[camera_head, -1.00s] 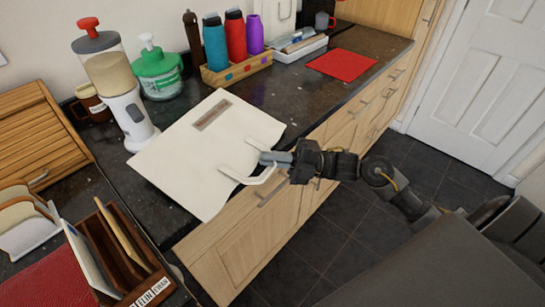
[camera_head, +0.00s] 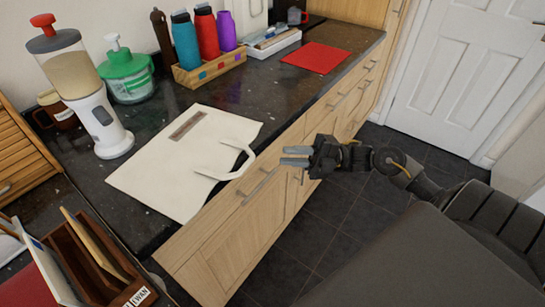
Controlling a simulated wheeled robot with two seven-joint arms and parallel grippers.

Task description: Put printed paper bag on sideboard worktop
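The white printed paper bag (camera_head: 178,158) lies flat on the dark sideboard worktop (camera_head: 275,83), near its front edge. A small brown printed label shows on its upper part. Its handles point right and reach over the front edge. My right gripper (camera_head: 283,156) is to the right of the handles, in front of the drawer fronts. Its two fingers are apart with nothing between them, and it does not touch the bag. My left gripper is out of view.
A red mat (camera_head: 316,57) lies farther right. A wooden letter holder (camera_head: 95,255) is at lower left. Worktop between bag and mat is clear.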

